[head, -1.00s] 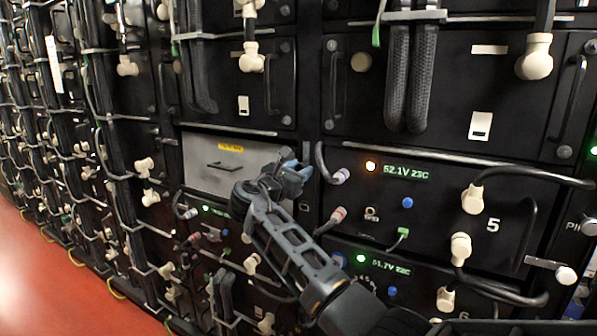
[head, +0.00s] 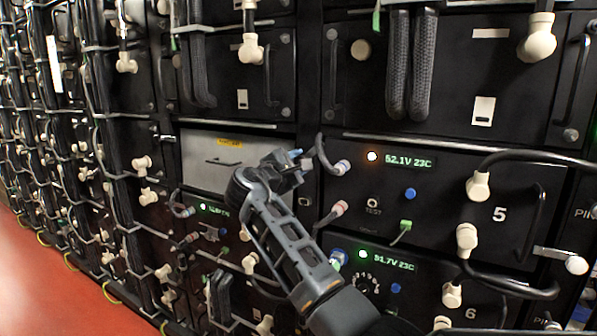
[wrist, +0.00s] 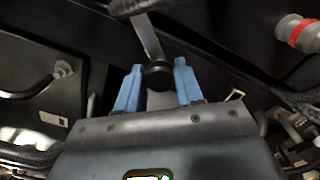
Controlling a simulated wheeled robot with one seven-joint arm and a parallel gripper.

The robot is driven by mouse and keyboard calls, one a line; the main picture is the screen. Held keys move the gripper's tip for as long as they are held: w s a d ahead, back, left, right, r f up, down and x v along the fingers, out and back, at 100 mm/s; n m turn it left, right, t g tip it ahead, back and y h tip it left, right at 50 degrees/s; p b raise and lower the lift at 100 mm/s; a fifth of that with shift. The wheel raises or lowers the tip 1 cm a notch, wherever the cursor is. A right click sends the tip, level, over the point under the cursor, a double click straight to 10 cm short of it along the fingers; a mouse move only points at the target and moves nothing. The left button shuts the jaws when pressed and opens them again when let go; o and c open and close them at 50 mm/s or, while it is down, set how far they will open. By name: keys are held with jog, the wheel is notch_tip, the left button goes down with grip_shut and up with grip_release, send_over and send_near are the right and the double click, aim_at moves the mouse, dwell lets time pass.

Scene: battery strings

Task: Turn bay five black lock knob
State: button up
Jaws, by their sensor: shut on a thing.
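The bay five module (head: 450,215) is a black panel marked 5, with an orange light and a readout of 52.1V 23C. My gripper (head: 293,158) is at the upper left edge of this module, by the post. In the wrist view, the black lock knob (wrist: 158,75) is a small round cap between the two blue fingertips of my gripper (wrist: 157,84). The fingers are shut on its sides. A grey metal strip runs up behind the knob. In the head view my gripper hides the knob.
A black cable with a grey plug (head: 340,167) and a red-ringed connector (head: 338,208) sit just right of my gripper. A grey panel (head: 225,163) with a yellow label is to the left. The bay six module (head: 370,262) is below.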

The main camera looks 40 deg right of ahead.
jog(key=shift+f+m+b, duration=0.2)
jog(key=shift+m+b, duration=3.55)
jog(key=shift+m, duration=0.85)
jog(key=o, duration=1)
jog(key=shift+r, duration=0.1)
jog(key=shift+b+v, duration=0.3)
jog(key=shift+v, duration=3.65)
